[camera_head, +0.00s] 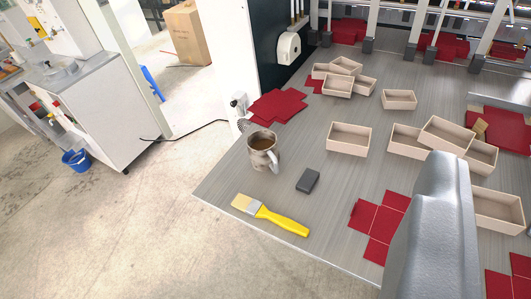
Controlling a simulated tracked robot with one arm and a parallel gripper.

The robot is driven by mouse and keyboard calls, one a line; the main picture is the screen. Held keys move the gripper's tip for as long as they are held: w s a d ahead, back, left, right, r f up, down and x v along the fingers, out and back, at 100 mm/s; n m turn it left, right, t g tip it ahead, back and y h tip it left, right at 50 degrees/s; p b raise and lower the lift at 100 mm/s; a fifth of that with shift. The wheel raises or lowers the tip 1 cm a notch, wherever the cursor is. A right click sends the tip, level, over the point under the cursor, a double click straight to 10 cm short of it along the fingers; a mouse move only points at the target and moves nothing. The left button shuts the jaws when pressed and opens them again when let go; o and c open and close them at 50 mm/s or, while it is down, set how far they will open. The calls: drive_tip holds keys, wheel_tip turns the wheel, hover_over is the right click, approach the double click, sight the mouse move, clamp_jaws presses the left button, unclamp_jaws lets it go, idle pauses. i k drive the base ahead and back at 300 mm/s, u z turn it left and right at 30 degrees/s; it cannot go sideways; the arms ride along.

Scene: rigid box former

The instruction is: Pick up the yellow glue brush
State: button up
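The yellow glue brush (270,214) lies flat on the grey table near its front left corner. Its pale bristles point up and left, and its yellow handle points to the lower right. Nothing touches it. A smooth grey metal part of my gripper or arm (436,232) rises from the lower right, well to the right of the brush. No fingertips can be made out, so I cannot tell whether the gripper is open or shut.
A mug (263,150) and a dark grey block (308,181) stand just behind the brush. Red box blanks (380,222) lie to its right. Several open wooden boxes (349,139) stand farther back. The table's front edge is close to the brush.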

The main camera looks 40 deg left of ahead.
sight(254, 208)
drive_tip(key=z, duration=1.25)
drive_tip(key=k, duration=1)
drive_tip(key=u, duration=1.3)
drive_tip(key=i, duration=1)
drive_tip(key=z, duration=0.05)
